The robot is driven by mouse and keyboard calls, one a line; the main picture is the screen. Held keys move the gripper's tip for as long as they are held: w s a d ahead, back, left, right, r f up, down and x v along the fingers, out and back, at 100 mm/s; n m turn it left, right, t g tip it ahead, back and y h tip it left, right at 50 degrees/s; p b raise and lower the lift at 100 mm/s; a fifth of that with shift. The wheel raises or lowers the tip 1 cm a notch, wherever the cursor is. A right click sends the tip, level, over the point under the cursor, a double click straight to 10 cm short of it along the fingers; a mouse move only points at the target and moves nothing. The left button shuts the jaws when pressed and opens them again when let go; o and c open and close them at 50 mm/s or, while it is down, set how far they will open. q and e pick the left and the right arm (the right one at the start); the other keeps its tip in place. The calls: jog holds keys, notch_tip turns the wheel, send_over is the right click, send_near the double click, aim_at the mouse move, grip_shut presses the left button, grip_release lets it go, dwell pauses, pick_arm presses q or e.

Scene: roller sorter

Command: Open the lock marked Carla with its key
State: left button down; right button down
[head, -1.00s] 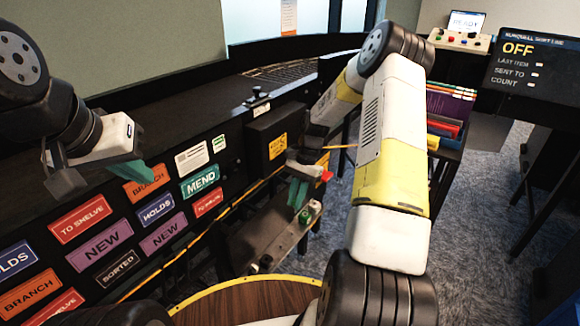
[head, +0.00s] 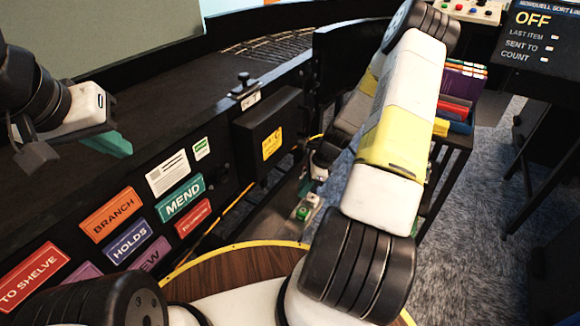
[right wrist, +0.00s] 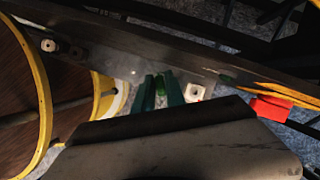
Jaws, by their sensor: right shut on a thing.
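My right gripper shows in the right wrist view (right wrist: 161,90) with its two green fingers close together. A small green thing (right wrist: 160,87) shows between their tips; I cannot make out its shape, or a key. In the head view my own right arm mostly hides that gripper. A grey plate (right wrist: 125,68) lies beyond the fingers, and a white block with a dark hole (right wrist: 195,92) sits beside them. In the head view a green piece (head: 304,213) sits on the plate. No name Carla is readable. My left gripper (head: 108,144) hangs at the left, far from the plate; its opening is unclear.
A black box with a yellow label (head: 271,142) is mounted on the dark panel, with coloured signs such as MEND (head: 183,198) beside it. A red tag (right wrist: 270,108) and yellow cord lie right of the fingers. A round wooden top with a yellow rim (head: 235,268) is near me.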

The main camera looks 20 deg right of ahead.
jog(key=shift+f, duration=3.6)
jog(key=m+t, duration=0.1)
jog(key=m, duration=0.2)
jog(key=shift+s+a, duration=0.1)
jog(key=m+t+h, duration=0.1)
jog(key=m, duration=0.2)
jog(key=shift+m, duration=0.4)
jog(key=m+h, duration=0.1)
jog(key=m, duration=0.1)
jog(key=m+t+h, duration=0.1)
jog(key=m, duration=0.2)
jog(key=shift+m+h, duration=0.3)
jog(key=shift+r, duration=0.15)
jog(key=shift+r, duration=2.4)
